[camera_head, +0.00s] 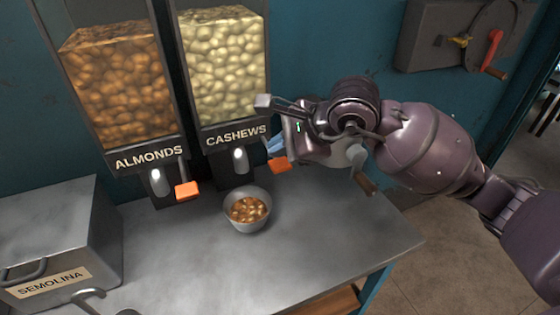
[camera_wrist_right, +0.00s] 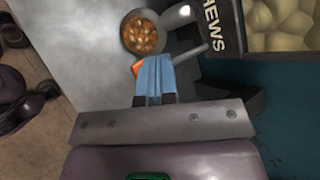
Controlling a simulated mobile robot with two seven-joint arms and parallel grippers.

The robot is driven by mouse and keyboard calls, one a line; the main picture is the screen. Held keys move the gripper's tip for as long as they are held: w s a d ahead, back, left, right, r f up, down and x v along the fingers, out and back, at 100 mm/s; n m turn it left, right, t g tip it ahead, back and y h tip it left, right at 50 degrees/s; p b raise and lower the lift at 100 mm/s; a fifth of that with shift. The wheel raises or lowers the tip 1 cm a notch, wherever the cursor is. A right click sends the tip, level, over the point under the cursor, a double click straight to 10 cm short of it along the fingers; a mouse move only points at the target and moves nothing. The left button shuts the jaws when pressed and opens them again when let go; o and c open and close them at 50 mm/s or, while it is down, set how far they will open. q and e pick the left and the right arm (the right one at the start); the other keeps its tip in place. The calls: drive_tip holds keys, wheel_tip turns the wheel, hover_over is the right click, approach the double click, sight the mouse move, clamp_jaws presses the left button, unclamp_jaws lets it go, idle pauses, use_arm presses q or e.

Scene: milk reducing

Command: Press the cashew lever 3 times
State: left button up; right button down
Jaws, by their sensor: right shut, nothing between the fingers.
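The cashew dispenser (camera_head: 226,62) is a clear bin of pale nuts with a "CASHEWS" label, mounted at the back wall. Its lever has an orange tip (camera_head: 281,164) at the lower right of the spout; in the right wrist view the orange tip (camera_wrist_right: 137,68) is partly hidden behind my fingers. My right gripper (camera_head: 274,146) is shut and empty, with its blue fingertips right at the lever, just above the orange tip. I cannot tell whether they touch it. The right wrist view shows the blue fingers (camera_wrist_right: 155,78) together. My left gripper is not in view.
A grey bowl (camera_head: 247,221) holding some brown nuts stands below the cashew spout. The almond dispenser (camera_head: 118,85) with its orange lever (camera_head: 187,191) is to the left. A semolina box (camera_head: 60,235) stands at the left of the metal table (camera_head: 330,235), whose right part is clear.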

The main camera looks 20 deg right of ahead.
sight(277, 164)
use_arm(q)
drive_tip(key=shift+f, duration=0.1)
use_arm(e)
drive_tip(key=shift+f, duration=0.2)
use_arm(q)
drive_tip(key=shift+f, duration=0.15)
use_arm(e)
drive_tip(key=shift+f, duration=0.3)
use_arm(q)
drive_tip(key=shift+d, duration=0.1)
